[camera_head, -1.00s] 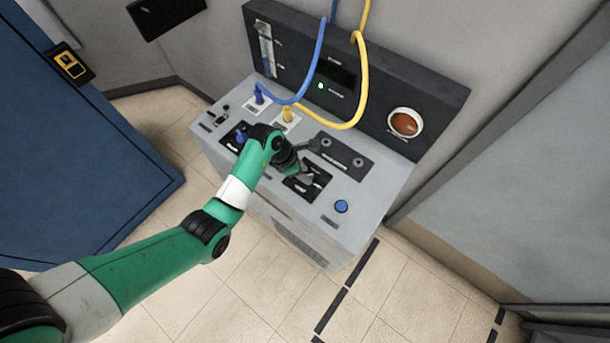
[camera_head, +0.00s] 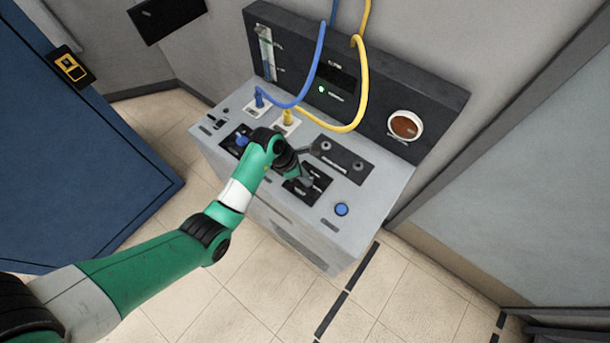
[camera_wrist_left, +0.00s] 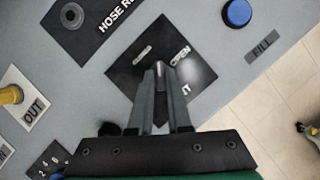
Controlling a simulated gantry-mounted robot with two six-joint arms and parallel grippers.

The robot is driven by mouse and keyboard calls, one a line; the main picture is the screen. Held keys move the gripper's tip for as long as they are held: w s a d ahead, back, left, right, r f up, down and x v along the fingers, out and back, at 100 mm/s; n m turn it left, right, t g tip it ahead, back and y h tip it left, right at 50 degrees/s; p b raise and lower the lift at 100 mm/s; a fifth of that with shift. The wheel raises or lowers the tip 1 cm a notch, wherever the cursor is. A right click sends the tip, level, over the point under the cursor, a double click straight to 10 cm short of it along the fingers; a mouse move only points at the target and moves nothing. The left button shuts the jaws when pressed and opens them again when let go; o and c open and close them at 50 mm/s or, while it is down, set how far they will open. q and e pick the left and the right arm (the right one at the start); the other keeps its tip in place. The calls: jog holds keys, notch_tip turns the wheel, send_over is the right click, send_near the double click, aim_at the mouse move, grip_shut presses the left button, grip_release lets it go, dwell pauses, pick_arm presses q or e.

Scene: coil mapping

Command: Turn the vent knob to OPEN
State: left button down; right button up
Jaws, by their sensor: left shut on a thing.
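The vent knob sits on a black square plate (camera_head: 318,178) on the console's top. In the left wrist view the plate (camera_wrist_left: 122,72) bears the word OPEN to the right of the fingertips and a smaller label to their upper left. My left gripper (camera_head: 305,182) is down at this plate. In the left wrist view its fingers (camera_wrist_left: 161,72) are shut on the vent knob (camera_wrist_left: 160,69), a small pale piece between the tips. Most of the knob is hidden by the fingers, so its exact pointing is hard to tell. My right gripper is not in view.
The grey console (camera_head: 375,200) has a blue button (camera_head: 341,209), a black hose-rest plate (camera_head: 345,160) and a blue knob (camera_head: 241,140) on top. A blue hose (camera_head: 318,60) and a yellow hose (camera_head: 363,80) arch over its back. Floor in front is clear.

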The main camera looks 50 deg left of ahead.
pick_arm(q)
jog(key=shift+a+r+m+h+p, duration=0.1)
jog(key=shift+m+h+p, duration=0.35)
jog(key=shift+m, duration=0.65)
jog(key=m+g, duration=0.1)
jog(key=m, duration=0.1)
jog(key=shift+w+m+h, duration=0.15)
jog(key=shift+m+h, duration=0.1)
jog(key=shift+m, duration=0.05)
jog(key=m+b, duration=0.1)
jog(key=m+g+b, duration=0.1)
jog(key=shift+w+a+f+m+h, duration=0.1)
jog(key=shift+f+m+h, duration=0.15)
jog(key=shift+m+h, duration=0.05)
jog(key=shift+r+m+g+b, duration=0.15)
jog(key=shift+m+g+b, duration=0.45)
jog(key=shift+m+b, duration=0.8)
jog(key=c, duration=0.9)
grip_release()
jog(key=shift+o, duration=0.2)
